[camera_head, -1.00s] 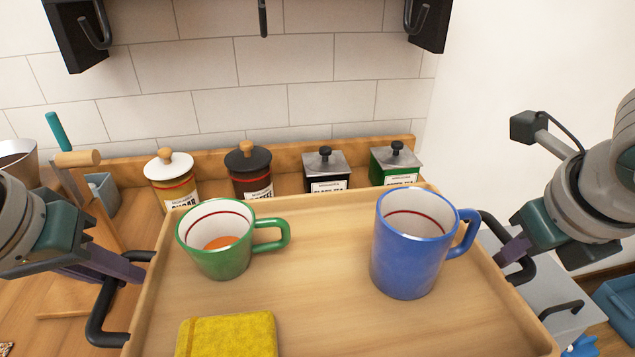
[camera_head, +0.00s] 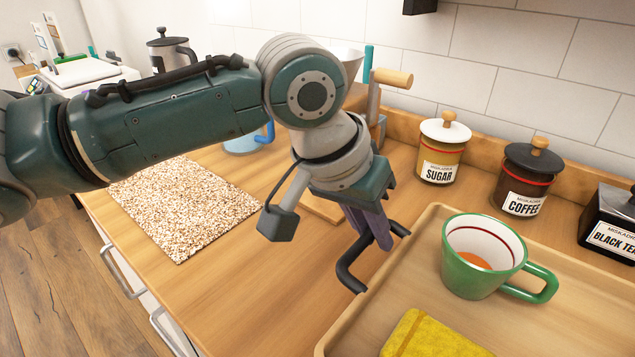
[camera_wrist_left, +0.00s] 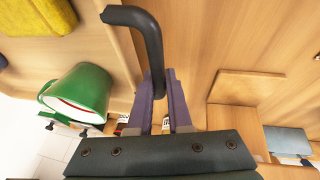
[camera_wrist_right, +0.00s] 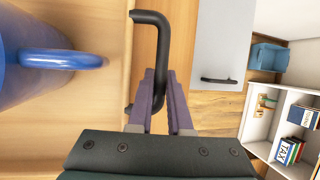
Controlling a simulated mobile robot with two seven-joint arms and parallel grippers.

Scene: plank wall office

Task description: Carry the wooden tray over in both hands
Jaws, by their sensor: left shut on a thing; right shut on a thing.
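The wooden tray (camera_head: 345,328) shows at the lower right of the head view, with a black handle (camera_head: 350,278) on its left side. My left gripper (camera_head: 382,240) is shut on that handle; the left wrist view also shows the handle (camera_wrist_left: 150,45) between the fingers. On the tray are a green mug (camera_head: 470,275) with orange contents and a yellow cloth-like item (camera_head: 430,338). My right gripper (camera_wrist_right: 160,98) is outside the head view. In the right wrist view it is shut on the other black handle (camera_wrist_right: 150,18), beside the blue mug (camera_wrist_right: 30,60).
Sugar (camera_head: 440,155) and coffee (camera_head: 525,180) canisters and a black tea tin (camera_head: 612,225) stand behind the tray along the wall. Bare counter (camera_head: 260,290) lies left of the tray.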

